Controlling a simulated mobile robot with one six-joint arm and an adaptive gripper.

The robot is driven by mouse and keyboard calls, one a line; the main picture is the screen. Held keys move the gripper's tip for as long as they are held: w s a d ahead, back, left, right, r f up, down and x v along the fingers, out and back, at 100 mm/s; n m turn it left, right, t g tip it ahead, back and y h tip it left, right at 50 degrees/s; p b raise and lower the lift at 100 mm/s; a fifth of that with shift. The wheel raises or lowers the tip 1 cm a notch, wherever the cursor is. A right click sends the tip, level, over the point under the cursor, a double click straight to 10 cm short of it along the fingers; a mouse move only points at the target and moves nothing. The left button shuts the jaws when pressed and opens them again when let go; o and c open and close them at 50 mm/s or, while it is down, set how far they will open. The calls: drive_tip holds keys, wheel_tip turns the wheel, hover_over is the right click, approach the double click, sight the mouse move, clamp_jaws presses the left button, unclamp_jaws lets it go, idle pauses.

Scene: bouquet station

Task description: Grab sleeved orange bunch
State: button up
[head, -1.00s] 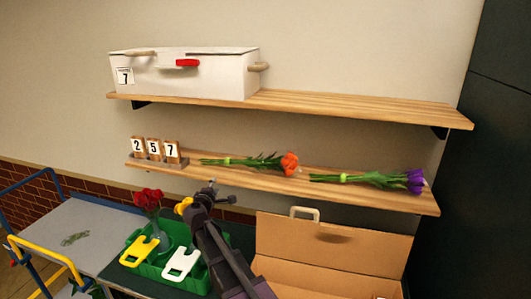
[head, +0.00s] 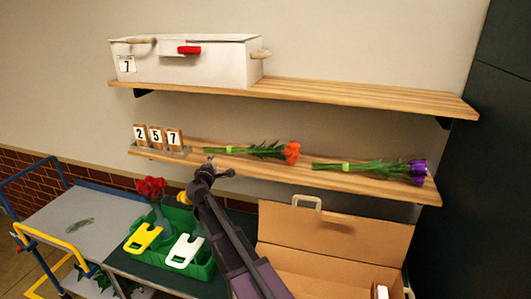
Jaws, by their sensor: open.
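The orange bunch (head: 291,152) lies on its side on the lower wooden shelf (head: 385,189), its green stems pointing left with a light green band around them. My gripper (head: 222,172) is open and empty, just in front of the lower shelf, below and left of the orange bunch and apart from it. A purple bunch (head: 416,171) lies to the right on the same shelf, also with a light green band.
Number blocks (head: 157,136) stand at the shelf's left end. Below are a green crate (head: 200,270) with yellow and white tags, red flowers (head: 151,187) and an open cardboard box (head: 335,235). A white box (head: 215,65) sits on the upper shelf (head: 370,94).

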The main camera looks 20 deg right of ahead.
sight(219, 151)
drive_tip(key=x, duration=0.5)
idle(0.3)
drive_tip(key=shift+x, duration=2.5)
clamp_jaws()
